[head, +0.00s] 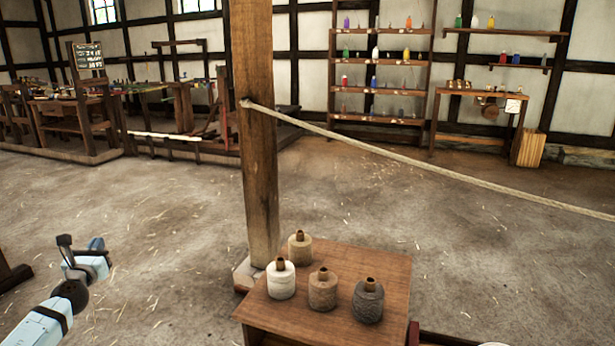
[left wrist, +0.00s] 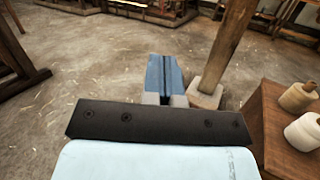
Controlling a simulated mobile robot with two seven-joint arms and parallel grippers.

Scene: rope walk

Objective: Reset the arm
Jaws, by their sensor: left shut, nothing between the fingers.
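My left arm comes in at the lower left of the head view. Its gripper (head: 66,242) is raised over bare floor, left of the small table, and touches nothing. In the left wrist view the gripper's blue fingers (left wrist: 164,76) lie together with nothing between them. My right gripper is in neither view.
A wooden post (head: 257,150) stands ahead with a rope (head: 400,157) running right from it. A low table (head: 385,255) holds several spools, one white (head: 281,281), one dark (head: 368,303). Shelves (head: 380,88) line the back wall. The floor (head: 150,215) at left is open.

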